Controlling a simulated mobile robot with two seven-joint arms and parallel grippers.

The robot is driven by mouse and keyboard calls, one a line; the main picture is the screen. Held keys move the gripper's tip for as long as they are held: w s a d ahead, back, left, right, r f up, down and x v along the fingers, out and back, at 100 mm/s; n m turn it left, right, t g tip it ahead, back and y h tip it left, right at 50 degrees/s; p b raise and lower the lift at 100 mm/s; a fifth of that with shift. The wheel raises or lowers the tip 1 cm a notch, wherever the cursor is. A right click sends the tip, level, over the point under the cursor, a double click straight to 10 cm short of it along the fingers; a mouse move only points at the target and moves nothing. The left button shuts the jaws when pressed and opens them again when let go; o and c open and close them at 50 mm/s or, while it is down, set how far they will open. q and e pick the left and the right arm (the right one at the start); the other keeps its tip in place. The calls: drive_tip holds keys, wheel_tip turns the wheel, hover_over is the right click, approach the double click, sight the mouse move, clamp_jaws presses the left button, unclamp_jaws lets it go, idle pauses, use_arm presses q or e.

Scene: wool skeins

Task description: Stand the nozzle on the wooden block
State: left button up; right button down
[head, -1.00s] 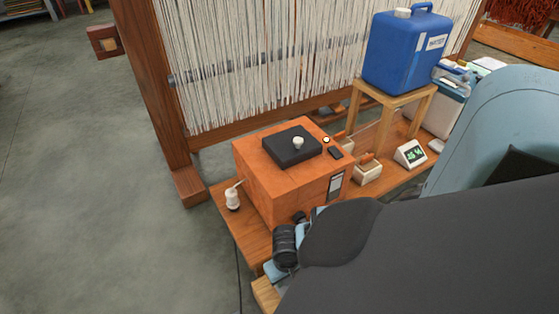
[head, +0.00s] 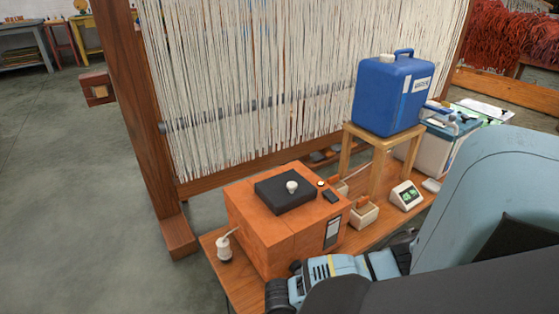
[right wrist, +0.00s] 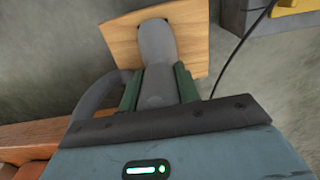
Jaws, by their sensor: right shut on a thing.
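In the right wrist view my right gripper (right wrist: 158,78) has its green fingers shut on the grey nozzle (right wrist: 156,43). A grey curved part of it bends off to the left. The light wooden block (right wrist: 193,36) shows behind and below the nozzle's far end; I cannot tell whether they touch. In the head view my right arm comes in from the right, and its gripper, the nozzle and the block are hidden or out of frame. My left gripper is not in view.
An orange box (head: 262,243) with a black plate (head: 270,196) and white knob stands on a low wooden bench (head: 378,232). A small white bottle (head: 224,249) is at its left. A blue canister (head: 385,105) stands on a wooden stand.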

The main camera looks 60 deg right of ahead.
drive_tip(key=shift+f, duration=0.15)
drive_tip(key=c, duration=1)
unclamp_jaws()
wheel_tip(320, 180, up, 11)
drive_tip(key=p, duration=0.5)
drive_tip(key=shift+p, duration=0.35)
drive_tip(key=shift+r+p, duration=0.3)
drive_tip(key=shift+r, duration=0.4)
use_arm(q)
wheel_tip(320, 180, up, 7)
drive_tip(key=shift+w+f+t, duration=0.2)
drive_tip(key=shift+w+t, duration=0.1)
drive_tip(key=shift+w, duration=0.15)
use_arm(e)
drive_tip(key=shift+s+f, duration=0.1)
